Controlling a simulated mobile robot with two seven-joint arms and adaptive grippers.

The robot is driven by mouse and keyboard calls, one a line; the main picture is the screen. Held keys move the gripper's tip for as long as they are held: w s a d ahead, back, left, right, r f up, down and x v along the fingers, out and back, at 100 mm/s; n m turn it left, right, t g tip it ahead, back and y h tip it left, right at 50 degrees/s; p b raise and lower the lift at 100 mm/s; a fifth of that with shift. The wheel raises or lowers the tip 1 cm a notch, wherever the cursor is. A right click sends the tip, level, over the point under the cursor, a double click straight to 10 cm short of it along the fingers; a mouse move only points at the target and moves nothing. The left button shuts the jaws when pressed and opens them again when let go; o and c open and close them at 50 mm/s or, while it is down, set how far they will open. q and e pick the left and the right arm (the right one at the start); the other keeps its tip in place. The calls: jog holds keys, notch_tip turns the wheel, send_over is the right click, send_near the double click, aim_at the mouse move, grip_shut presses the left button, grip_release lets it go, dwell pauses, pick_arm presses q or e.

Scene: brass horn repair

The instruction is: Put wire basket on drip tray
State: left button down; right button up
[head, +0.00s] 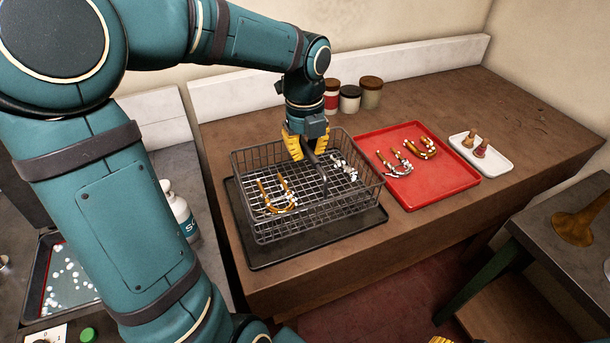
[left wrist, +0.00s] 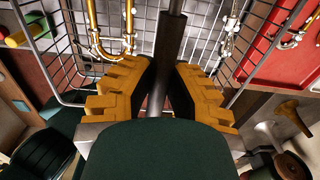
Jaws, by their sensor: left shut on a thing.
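The wire basket (head: 258,228) is a dark grey mesh box with a centre handle. It is over the black drip tray (head: 262,258), whose rim shows around it. I cannot tell whether its bottom touches the tray or hangs just above. A bent brass tube (head: 275,207) and small silvery parts (head: 343,170) lie in the basket. My left gripper (head: 312,157) has yellow fingers shut on the basket's handle; the handle runs between them in the left wrist view (left wrist: 165,80). Only a yellow bit of my right gripper (head: 440,341) shows at the bottom edge.
A red tray (head: 440,190) with brass tubes stands close right of the basket. Beyond it is a white dish (head: 495,166) with small parts. Several lidded jars (head: 350,98) stand behind. The wooden bench (head: 340,262) is bare in front.

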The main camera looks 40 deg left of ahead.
pick_arm(q)
send_over(306, 189)
notch_tip(306, 189, down, 6)
jog(key=shift+w+b, duration=0.1)
jog(key=shift+b, duration=0.35)
jog(key=c, duration=1.1)
grip_release()
jog(key=shift+o, duration=0.2)
jog(key=r+p, duration=0.2)
jog(key=r, duration=1)
jog(key=shift+s, duration=0.2)
